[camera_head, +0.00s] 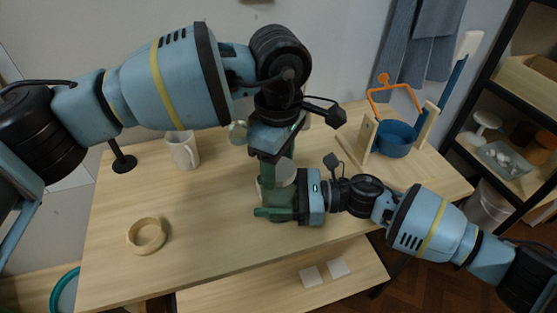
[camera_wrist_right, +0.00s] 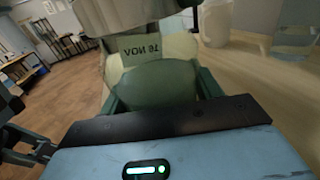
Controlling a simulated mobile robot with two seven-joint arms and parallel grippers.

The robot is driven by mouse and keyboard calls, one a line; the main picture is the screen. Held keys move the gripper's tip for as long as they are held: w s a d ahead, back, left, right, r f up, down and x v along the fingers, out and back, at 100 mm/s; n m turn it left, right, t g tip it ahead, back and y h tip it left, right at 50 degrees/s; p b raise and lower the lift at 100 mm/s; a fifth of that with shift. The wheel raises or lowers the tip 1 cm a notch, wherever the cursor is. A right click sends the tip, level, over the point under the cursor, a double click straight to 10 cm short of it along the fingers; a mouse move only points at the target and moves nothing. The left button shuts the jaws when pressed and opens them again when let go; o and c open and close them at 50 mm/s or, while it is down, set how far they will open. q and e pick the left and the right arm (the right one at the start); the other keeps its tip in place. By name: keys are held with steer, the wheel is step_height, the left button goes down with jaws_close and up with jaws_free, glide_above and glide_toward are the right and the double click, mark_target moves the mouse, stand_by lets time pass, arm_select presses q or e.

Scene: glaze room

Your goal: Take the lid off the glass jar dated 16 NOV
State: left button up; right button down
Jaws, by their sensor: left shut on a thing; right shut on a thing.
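The glass jar (camera_wrist_right: 178,48) with the 16 NOV label (camera_wrist_right: 147,49) stands between the green fingers of my right gripper (camera_head: 275,207), which is shut on it from the right side. The label appears turned over in the right wrist view. My left gripper (camera_head: 277,168) points down over the top of the jar and is shut at the lid's height. The lid itself is mostly hidden by the left fingers, so I cannot tell whether it still touches the jar. In the head view the jar is largely covered by both grippers.
A white mug (camera_head: 183,150) and a black stand (camera_head: 122,162) are at the back left. A blue pot (camera_head: 396,139) with an orange handle sits at the back right. The front middle of the table (camera_head: 205,225) is clear.

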arm_select(q)
steer(key=n, duration=3.1)
steer(key=shift+r+n, duration=0.1)
steer(key=shift+n, duration=0.2)
steer(key=shift+r, duration=0.35)
